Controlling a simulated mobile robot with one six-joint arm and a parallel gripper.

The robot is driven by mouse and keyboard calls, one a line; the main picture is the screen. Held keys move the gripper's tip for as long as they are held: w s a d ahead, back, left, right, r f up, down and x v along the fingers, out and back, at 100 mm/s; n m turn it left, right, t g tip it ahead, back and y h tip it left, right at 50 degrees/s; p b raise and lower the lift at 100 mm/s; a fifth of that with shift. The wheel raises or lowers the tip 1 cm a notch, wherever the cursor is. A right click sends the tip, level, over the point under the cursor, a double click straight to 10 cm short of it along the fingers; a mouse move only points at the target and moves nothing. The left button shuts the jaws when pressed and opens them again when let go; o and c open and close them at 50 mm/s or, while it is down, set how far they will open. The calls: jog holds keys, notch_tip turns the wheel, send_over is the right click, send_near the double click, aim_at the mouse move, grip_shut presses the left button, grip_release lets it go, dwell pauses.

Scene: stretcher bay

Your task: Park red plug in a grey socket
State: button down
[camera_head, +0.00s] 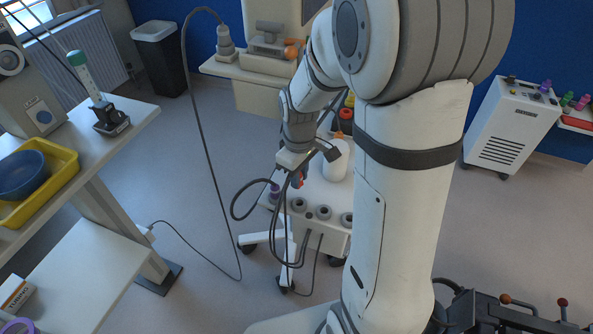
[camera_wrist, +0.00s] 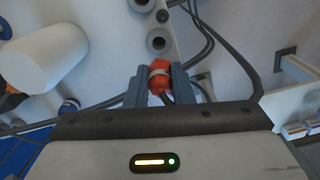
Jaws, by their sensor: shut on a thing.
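My gripper (camera_wrist: 159,72) is shut on the red plug (camera_wrist: 160,80), with a grey finger on each side and a dark cable trailing from it. In the head view my gripper (camera_head: 298,178) is small, above the front edge of the white cart, and the red plug is mostly hidden. Three grey round sockets, the left (camera_head: 298,204), the middle (camera_head: 323,212) and the right (camera_head: 347,219), show open along the cart's front. In the wrist view one grey socket (camera_wrist: 157,42) lies just beyond the plug, apart from it. Another socket (camera_wrist: 142,4) is at the top edge.
A purple plug (camera_head: 275,190) with a looped cable stands at the cart's left end. A white bottle (camera_head: 336,160) stands on the cart behind the sockets, and also shows in the wrist view (camera_wrist: 45,55). Several dark cables hang at the cart's front.

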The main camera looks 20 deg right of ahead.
aim_at(301, 184)
jog(key=shift+d+f+b, duration=0.1)
jog(key=shift+f+b, duration=1.55)
jog(key=shift+f, duration=0.85)
jog(key=shift+s+d, duration=0.1)
jog(key=shift+s, duration=0.05)
jog(key=shift+f+b, duration=1.3)
jog(key=c, duration=1.2)
grip_release()
jog(key=shift+o, duration=0.2)
